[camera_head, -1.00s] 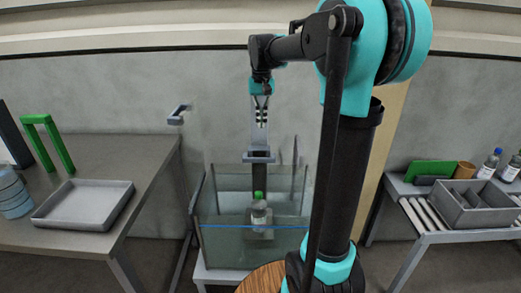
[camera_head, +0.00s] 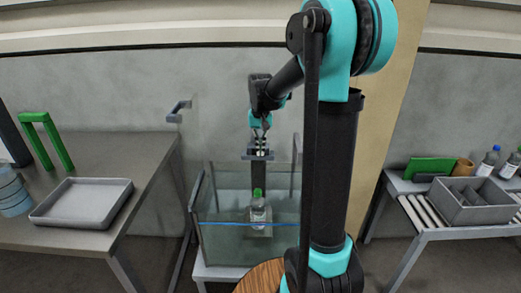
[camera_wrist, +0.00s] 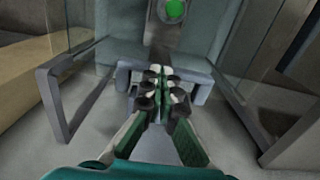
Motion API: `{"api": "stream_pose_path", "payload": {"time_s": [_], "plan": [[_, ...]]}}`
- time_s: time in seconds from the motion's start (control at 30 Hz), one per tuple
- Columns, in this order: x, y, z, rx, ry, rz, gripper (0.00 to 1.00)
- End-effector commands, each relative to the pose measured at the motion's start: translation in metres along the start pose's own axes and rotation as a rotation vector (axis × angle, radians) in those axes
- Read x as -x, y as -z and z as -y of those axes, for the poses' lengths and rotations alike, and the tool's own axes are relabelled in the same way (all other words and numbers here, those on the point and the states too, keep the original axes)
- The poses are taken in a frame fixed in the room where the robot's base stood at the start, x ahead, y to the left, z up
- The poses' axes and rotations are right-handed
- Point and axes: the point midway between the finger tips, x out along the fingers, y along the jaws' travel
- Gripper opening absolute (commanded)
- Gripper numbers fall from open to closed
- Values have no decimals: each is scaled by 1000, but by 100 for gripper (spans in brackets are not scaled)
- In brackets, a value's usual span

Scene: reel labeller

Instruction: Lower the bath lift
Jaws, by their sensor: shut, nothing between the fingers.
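The bath lift has a dark upright column with a grey bracket (camera_head: 249,156) near its top, at the back of a glass tank (camera_head: 225,245). A bottle with a green cap (camera_head: 258,212) stands on the lift's platform inside the tank, near the blue line on the glass. My gripper (camera_head: 262,149) is shut and empty, pointing down at the bracket. In the wrist view its fingertips (camera_wrist: 163,88) overlap the grey bracket (camera_wrist: 200,88), whose sides show left and right of them. I cannot tell whether they touch it. The green cap (camera_wrist: 174,9) shows beyond.
A table (camera_head: 120,150) on the left holds a grey tray (camera_head: 82,203), a green frame (camera_head: 47,143) and blue round containers (camera_head: 12,193). A roller stand on the right carries a grey divided crate (camera_head: 475,203) and bottles. A grey hook (camera_head: 179,110) juts from the wall.

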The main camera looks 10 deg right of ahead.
Motion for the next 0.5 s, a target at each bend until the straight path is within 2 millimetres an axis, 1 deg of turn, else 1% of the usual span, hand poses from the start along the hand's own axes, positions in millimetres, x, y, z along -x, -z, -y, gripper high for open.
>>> {"api": "stream_pose_path", "payload": {"time_s": [0.17,0.27,0.5], "plan": [[0,0,0,0,0,0,0],[-4,0,0,0,0,0,0],[-36,1,0,0,0,0,0]]}}
